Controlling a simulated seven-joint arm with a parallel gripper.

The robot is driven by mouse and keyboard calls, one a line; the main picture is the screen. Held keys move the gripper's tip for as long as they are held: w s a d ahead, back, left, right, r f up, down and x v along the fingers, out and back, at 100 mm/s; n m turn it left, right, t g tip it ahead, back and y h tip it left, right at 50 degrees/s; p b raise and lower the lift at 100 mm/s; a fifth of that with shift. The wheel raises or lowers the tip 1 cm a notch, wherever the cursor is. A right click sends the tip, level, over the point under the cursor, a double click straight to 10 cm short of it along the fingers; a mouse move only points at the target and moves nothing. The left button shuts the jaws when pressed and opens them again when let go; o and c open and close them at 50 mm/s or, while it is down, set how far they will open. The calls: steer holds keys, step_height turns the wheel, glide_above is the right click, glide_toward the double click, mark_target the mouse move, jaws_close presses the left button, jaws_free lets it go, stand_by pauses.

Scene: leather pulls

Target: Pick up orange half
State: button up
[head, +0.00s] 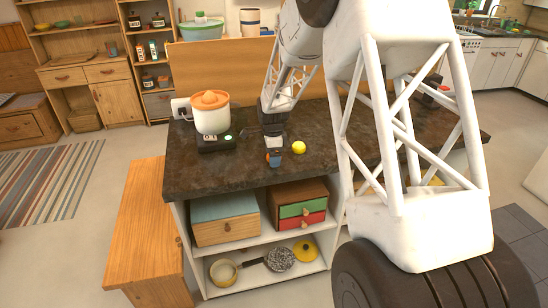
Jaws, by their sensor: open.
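My gripper (274,158) is small in the head view, pointing down near the front edge of the dark countertop (230,173). It is open. A small orange-coloured patch (267,155) shows at the left of its fingertips; I cannot tell whether this is the orange half or part of the gripper. No other orange half is clearly visible. A round yellow fruit (298,147) lies on the countertop just right of my gripper, apart from it.
A white pot-like appliance with an orange top (211,112) stands on a dark scale-like base (216,140) at the counter's left. A wooden panel (222,80) rises behind. My arm hides much of the right counter. Drawer boxes (225,219) and pans (223,270) sit on shelves below.

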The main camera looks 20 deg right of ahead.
steer(key=c, duration=1.1)
steer(key=shift+r, duration=0.1)
steer(key=shift+r, duration=0.4)
step_height(320, 180, up, 3)
steer(key=shift+f, duration=0.1)
steer(key=s, duration=1)
steer(key=s+r, duration=0.1)
steer(key=s, duration=0.5)
steer(key=shift+a+r, duration=0.1)
steer(key=shift+a, duration=0.3)
steer(key=shift+w, duration=0.1)
